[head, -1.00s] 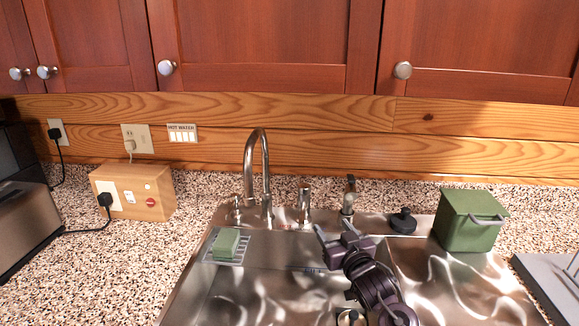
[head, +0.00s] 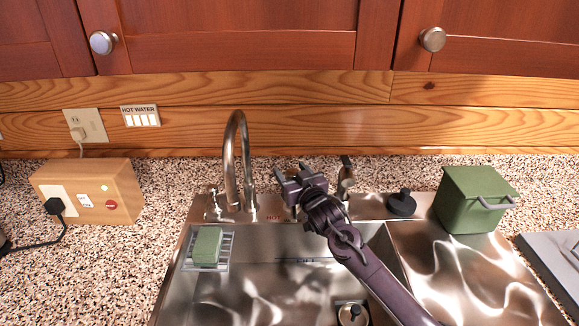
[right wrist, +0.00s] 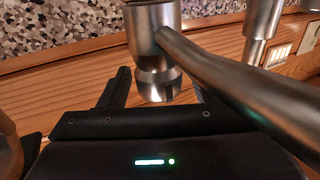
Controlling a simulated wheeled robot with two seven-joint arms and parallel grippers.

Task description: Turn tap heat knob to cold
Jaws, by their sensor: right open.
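The curved metal tap (head: 230,165) stands behind the sink, with a small metal fixture (head: 213,203) to its left. A red HOT label (head: 273,218) is on the sink's back ledge. My right gripper (head: 291,174) is open and hovers at the back ledge, right of the tap. It hides most of the metal fixture behind it, likely the heat knob. In the right wrist view, a metal cylinder (right wrist: 155,45) with a long metal lever (right wrist: 235,85) sits between and just beyond the open fingers (right wrist: 160,90). I cannot tell whether they touch. My left gripper is not in view.
A dark-topped fixture (head: 346,178) stands close right of my gripper. Beyond it are a black stopper (head: 402,204) and a green bin (head: 470,208). A sponge (head: 207,245) lies on a rack at the left. The sink basin (head: 255,295) is open below my arm.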

